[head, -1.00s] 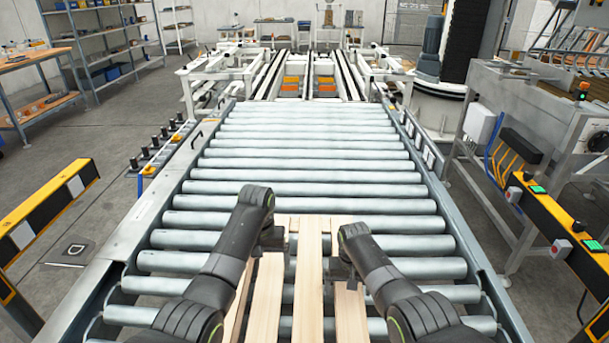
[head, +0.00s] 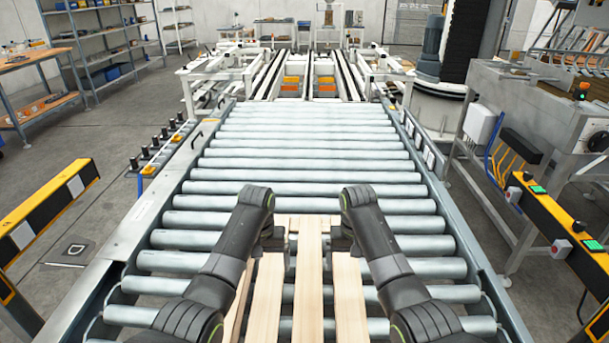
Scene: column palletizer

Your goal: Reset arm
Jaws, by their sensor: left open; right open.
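My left gripper (head: 278,241) and my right gripper (head: 339,241) hang side by side over the far part of a wooden pallet (head: 309,285). The left one is over the pallet's left side and the right one over its right side. Both are open, and I see nothing held in either. The fingertips are small and partly hidden by my wrists, so I cannot tell whether they touch the slats. My forearms hide parts of the pallet's sides, and its near end runs out of the picture.
The pallet lies on a roller conveyor (head: 305,160) whose rollers beyond it are empty. Metal side rails (head: 150,205) border it. Yellow-black posts stand at the left (head: 50,210) and right (head: 565,235). A grey machine (head: 540,115) stands at the right.

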